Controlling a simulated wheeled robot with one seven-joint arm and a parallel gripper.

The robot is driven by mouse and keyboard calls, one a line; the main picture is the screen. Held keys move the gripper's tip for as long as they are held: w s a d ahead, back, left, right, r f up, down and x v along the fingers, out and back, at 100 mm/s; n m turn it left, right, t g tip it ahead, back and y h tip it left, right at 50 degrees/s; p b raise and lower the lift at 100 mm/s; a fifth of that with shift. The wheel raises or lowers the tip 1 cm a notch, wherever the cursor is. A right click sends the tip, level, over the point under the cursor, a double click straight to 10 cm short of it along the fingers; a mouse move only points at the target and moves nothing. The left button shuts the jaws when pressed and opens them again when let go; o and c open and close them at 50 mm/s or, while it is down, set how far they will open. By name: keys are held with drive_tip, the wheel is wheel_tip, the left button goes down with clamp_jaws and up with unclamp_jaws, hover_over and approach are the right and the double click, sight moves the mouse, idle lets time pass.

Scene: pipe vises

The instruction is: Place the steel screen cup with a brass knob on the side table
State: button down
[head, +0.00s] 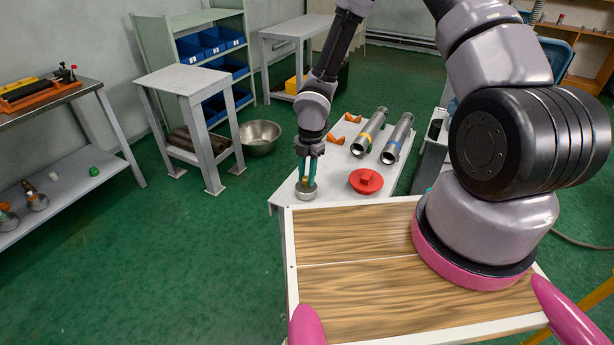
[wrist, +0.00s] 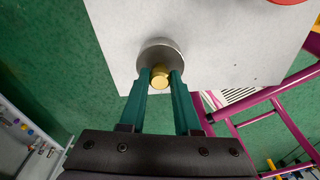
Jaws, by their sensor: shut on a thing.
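The steel screen cup (head: 306,192) is a small round grey cup with a brass knob (wrist: 160,80) on top. My gripper (head: 309,172) points down, its two green fingers shut on the knob. In the wrist view the knob sits between the fingertips (wrist: 160,72), with the cup's steel rim (wrist: 158,44) beyond. The cup is at the near left end of a white-topped table (head: 338,200); I cannot tell whether it touches the top. The cup's underside is hidden. A separate grey side table (head: 186,78) stands further left with a bare top.
A red lid-like part (head: 366,181), two steel tubes (head: 369,132) and orange pieces (head: 336,139) lie on the white-topped table. A steel bowl (head: 259,137) is on the floor. A workbench (head: 60,105) stands at far left. Green floor between is clear.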

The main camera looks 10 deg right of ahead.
drive_tip(key=shift+f, duration=0.25)
drive_tip(key=c, duration=0.6)
unclamp_jaws()
drive_tip(key=r, duration=0.8)
drive_tip(key=w+d+r, duration=0.1)
drive_tip(key=r, duration=0.3)
drive_tip(key=shift+r, duration=0.15)
drive_tip(key=s+d+r+m+t+h, duration=0.1)
drive_tip(key=d+r+m, duration=0.4)
drive_tip(key=r, duration=0.3)
drive_tip(key=d+r+m+t, duration=0.1)
drive_tip(key=d+r+m, duration=0.35)
drive_tip(key=r, duration=0.25)
drive_tip(key=s+d+r+m+t+h, duration=0.1)
drive_tip(key=d+r+m+t, duration=0.1)
drive_tip(key=d+r+m, duration=0.35)
drive_tip(key=s+r+m+t+y, duration=0.1)
drive_tip(key=s+r+m, duration=0.3)
drive_tip(key=r+m, duration=0.1)
drive_tip(key=s+d+r+m+t+y, duration=0.1)
drive_tip(key=s+r+m, duration=0.4)
drive_tip(key=r, duration=0.2)
drive_tip(key=s+d+r+m+t+y, duration=0.1)
drive_tip(key=s+r+m+t, duration=0.1)
drive_tip(key=s+r+m, duration=0.2)
drive_tip(key=shift+s+r+m, duration=0.2)
drive_tip(key=shift+r+m, duration=0.85)
drive_tip(key=shift+m, duration=0.05)
